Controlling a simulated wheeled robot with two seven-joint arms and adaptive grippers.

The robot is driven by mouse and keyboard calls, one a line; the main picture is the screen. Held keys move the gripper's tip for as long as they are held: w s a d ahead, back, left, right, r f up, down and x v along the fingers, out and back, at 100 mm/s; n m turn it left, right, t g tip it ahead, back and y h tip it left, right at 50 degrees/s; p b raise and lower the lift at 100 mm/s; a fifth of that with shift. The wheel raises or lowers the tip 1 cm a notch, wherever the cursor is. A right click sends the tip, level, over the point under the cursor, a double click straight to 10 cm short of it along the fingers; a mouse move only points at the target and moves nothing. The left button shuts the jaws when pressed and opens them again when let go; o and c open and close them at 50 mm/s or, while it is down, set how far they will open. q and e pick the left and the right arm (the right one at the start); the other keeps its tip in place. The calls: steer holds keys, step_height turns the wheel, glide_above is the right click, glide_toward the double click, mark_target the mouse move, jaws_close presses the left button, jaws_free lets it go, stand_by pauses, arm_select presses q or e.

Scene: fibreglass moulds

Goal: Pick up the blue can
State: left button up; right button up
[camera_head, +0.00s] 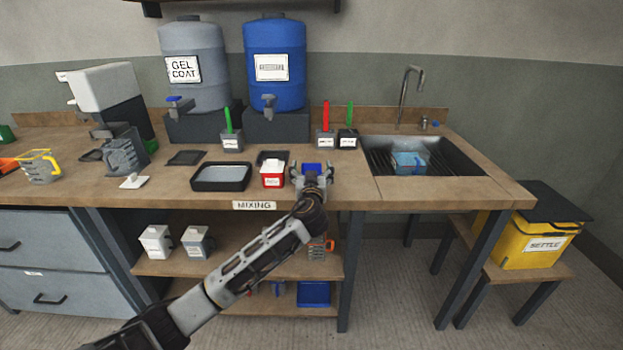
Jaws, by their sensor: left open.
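The blue can (312,167) stands on the wooden workbench near its front edge, just right of a red can (272,176) with a white lid. My left gripper (312,175) reaches in from the lower left and is open. Its fingers show on the left and right of the blue can, with the gripper body in front hiding the can's lower part. I cannot tell whether the fingers touch it. My right gripper is not in view.
A grey drum (194,70) and a blue drum (275,65) stand behind. Cups with red and green handles (326,138) stand behind the can. A sink (447,155) is at the right.

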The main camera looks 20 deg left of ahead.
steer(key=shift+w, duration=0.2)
arm_select(q)
steer(key=shift+c, duration=0.6)
steer(key=c, duration=1.1)
steer(key=shift+r, duration=0.85)
steer(key=shift+r+p, duration=0.9)
steer(key=shift+r, duration=3.3)
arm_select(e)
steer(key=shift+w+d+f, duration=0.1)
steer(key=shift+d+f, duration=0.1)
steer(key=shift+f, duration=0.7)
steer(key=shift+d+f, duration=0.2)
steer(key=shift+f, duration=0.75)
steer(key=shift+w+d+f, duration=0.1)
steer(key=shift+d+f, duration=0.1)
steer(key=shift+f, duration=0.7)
